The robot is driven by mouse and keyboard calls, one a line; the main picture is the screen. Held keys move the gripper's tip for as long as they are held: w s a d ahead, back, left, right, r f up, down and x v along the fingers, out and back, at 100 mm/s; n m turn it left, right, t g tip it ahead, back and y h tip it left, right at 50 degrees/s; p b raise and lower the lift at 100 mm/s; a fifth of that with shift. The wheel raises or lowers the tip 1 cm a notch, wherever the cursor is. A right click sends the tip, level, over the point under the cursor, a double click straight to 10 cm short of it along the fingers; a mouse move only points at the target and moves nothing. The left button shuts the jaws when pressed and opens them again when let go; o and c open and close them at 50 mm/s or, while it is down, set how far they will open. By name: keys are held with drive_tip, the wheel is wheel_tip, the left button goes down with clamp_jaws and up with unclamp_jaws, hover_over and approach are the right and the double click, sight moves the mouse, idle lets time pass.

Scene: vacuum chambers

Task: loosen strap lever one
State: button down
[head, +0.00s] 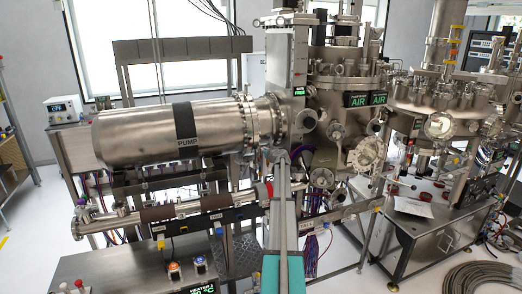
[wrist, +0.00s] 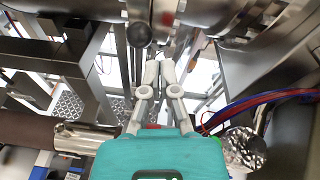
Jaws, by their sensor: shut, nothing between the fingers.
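My gripper (wrist: 160,70) is in the middle of the wrist view, its grey fingers together with nothing between them. A dark round knob (wrist: 140,34) on a short metal stem is just beyond and left of the fingertips, apart from them in the picture. I cannot tell for sure whether it belongs to strap lever one. In the head view my arm reaches up the centre, and the fingers cannot be made out clearly. The steel pump cylinder (head: 120,138) with a black band (head: 186,121) is left of the arm; no lever shows clearly on it.
A pipe with brown sleeves (head: 160,213) runs below the pump. Red and blue cables (wrist: 262,101) hang right of my gripper. Metal frame bars (wrist: 72,62) stand close on the left. Steel chambers (head: 337,120) fill the right of the head view.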

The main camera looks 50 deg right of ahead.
wheel_tip(320, 180, up, 8)
drive_tip(key=s+a+p, duration=0.1)
drive_tip(key=s+p, duration=0.1)
drive_tip(key=p, duration=0.5)
idle(0.8)
